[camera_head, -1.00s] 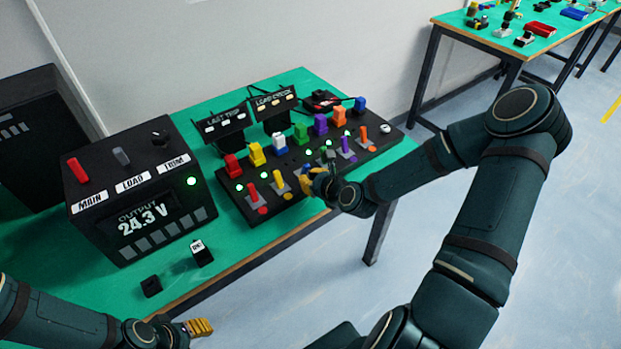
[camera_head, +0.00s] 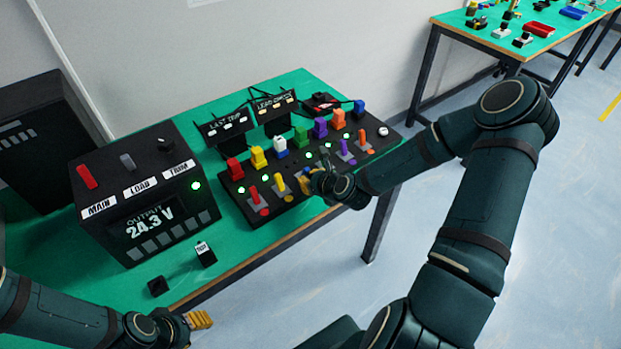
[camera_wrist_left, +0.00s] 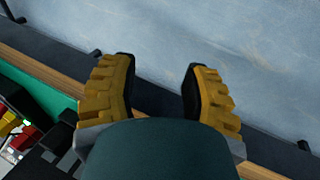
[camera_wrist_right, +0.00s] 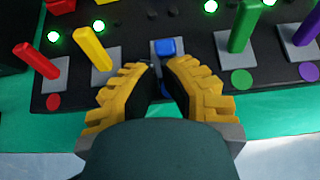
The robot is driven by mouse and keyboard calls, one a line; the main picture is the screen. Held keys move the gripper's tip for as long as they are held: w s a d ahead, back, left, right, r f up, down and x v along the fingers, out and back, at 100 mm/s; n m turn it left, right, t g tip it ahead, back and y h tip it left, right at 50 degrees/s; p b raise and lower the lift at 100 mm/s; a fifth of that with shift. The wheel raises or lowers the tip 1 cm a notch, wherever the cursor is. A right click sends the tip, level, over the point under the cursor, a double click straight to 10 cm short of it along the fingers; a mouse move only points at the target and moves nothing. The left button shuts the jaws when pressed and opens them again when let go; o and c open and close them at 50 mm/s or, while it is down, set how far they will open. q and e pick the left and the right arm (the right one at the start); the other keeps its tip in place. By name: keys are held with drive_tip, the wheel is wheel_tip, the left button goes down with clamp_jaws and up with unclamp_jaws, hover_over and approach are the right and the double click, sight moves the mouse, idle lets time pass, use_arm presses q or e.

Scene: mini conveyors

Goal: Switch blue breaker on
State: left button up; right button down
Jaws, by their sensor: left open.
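The black breaker panel (camera_head: 238,204) has a row of coloured levers. The blue breaker lever (camera_wrist_right: 166,47) shows in the right wrist view as a short blue block on a grey plate, between the yellow lever (camera_wrist_right: 94,48) and the green lever (camera_wrist_right: 243,27). No lit lamp shows above it. My right gripper (camera_wrist_right: 160,64) has its fingertips close together, just in front of the blue lever. A narrow gap remains between them; contact is unclear. In the head view this gripper (camera_head: 305,183) hides the blue lever. My left gripper (camera_wrist_left: 160,68) is open and empty, near the table's front edge.
The red lever (camera_wrist_right: 36,60) stands left of the yellow one. Coloured blocks line the panel's back, with two small signs (camera_head: 228,123) behind. A power box (camera_head: 150,205) reading 24.3 V stands left. Open floor lies in front of the table.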

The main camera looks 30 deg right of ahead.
sight(305, 170)
drive_tip(key=shift+w+r+g+p, duration=0.25)
drive_tip(key=shift+g+p, duration=0.35)
drive_tip(key=shift+p, duration=0.6)
drive_tip(key=shift+w+r+g+p, duration=0.15)
drive_tip(key=shift+r+g+p, duration=0.35)
drive_tip(key=shift+p, duration=0.65)
use_arm(q)
wheel_tip(305, 170, up, 7)
drive_tip(key=w+p, duration=0.1)
drive_tip(key=shift+w+a+t+p, duration=0.25)
drive_tip(key=shift+w+t+p, duration=0.05)
drive_tip(key=shift+w, duration=0.05)
use_arm(e)
drive_tip(key=shift+w+g, duration=0.3)
drive_tip(key=shift+g, duration=0.5)
use_arm(q)
drive_tip(key=shift+f, duration=0.4)
use_arm(e)
drive_tip(key=shift+w+a+r, duration=0.1)
drive_tip(key=shift+w, duration=0.35)
use_arm(q)
drive_tip(key=shift+r, duration=0.15)
use_arm(e)
drive_tip(key=shift+r, duration=0.2)
use_arm(q)
drive_tip(key=shift+r, duration=0.3)
use_arm(e)
drive_tip(key=shift+r, duration=0.65)
